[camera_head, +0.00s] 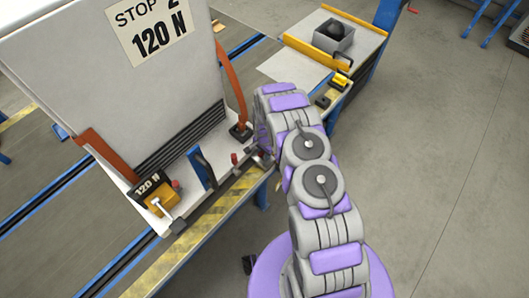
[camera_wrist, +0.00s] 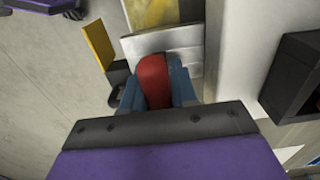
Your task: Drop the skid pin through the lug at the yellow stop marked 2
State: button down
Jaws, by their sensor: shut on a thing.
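In the wrist view my gripper (camera_wrist: 155,92) has its blue-grey fingers closed on both sides of a red rounded piece, which I take to be the skid pin's head (camera_wrist: 153,75). The pin's lower part is hidden. In the head view my gripper (camera_head: 262,157) is small and partly hidden by my arm, at the edge of the station shelf. A yellow block (camera_head: 158,199) with a "120 N" plate and a pale handle stands on the shelf, left of my gripper. A large panel above carries a "STOP 2 120 N" sign (camera_head: 153,28). I cannot make out the lug clearly.
A small red knob (camera_head: 235,158) stands just left of my gripper. A blue upright plate (camera_head: 201,169) and a black handle (camera_head: 206,168) stand between it and the yellow block. A side table with a grey open box (camera_head: 334,38) is behind. The floor at right is clear.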

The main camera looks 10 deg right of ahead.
jog(key=shift+f, duration=0.25)
jog(key=c, duration=0.8)
grip_release()
jog(key=shift+r, duration=0.1)
notch_tip(320, 180, up, 17)
jog(key=p, duration=0.2)
jog(key=shift+p, duration=0.4)
